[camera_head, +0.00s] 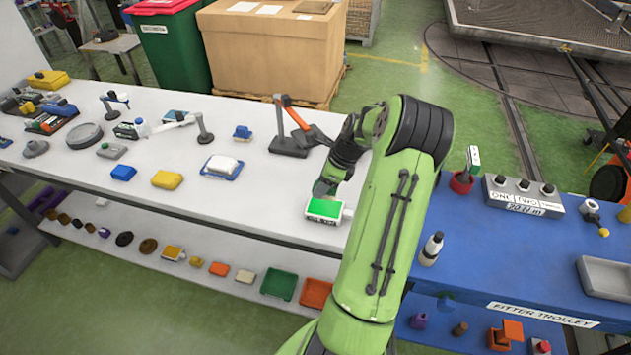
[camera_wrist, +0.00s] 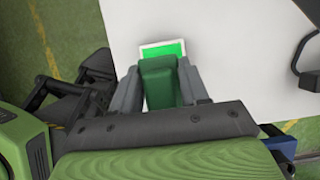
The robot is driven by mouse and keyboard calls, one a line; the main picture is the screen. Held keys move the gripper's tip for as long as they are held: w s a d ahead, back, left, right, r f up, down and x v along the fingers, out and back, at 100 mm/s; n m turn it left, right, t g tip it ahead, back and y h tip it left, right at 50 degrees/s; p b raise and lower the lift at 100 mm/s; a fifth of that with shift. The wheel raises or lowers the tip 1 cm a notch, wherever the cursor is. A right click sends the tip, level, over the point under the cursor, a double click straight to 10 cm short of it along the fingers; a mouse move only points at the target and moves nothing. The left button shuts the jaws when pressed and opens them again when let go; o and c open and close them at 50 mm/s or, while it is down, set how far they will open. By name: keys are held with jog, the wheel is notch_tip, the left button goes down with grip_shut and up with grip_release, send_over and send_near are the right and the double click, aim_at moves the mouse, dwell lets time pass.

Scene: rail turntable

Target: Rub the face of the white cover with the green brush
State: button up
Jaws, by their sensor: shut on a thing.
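My gripper (camera_head: 325,188) is over the front edge of the white bench, at the white cover (camera_head: 311,217), a small white box-like piece with a bright green face and a dark label on its front. In the wrist view my gripper (camera_wrist: 160,85) is shut on the green brush (camera_wrist: 159,78), a dark green block between its two grey fingers. The white cover (camera_wrist: 146,47) shows just beyond the brush there, its green face partly covered by it. I cannot tell whether brush and face touch. In the head view the brush is hidden by my gripper.
An orange-armed stand (camera_head: 289,140) is close behind my gripper. A white block on a blue tray (camera_head: 208,172) and a yellow piece (camera_head: 167,180) lie to the left. The blue fitter trolley (camera_head: 480,250), with a white bottle (camera_head: 431,249), is to the right.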

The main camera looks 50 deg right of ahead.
aim_at(323, 207)
jog(key=shift+d, duration=0.15)
jog(key=shift+r+p, duration=0.15)
jog(key=shift+p, duration=0.35)
jog(key=shift+f+b, duration=1.4)
jog(key=shift+f, duration=1.2)
jog(key=shift+f+b, duration=0.3)
jog(key=shift+f, duration=0.25)
jog(key=shift+r, duration=0.1)
notch_tip(323, 207, up, 7)
jog(key=p, duration=0.7)
jog(key=shift+r, duration=0.1)
jog(key=shift+w, duration=0.1)
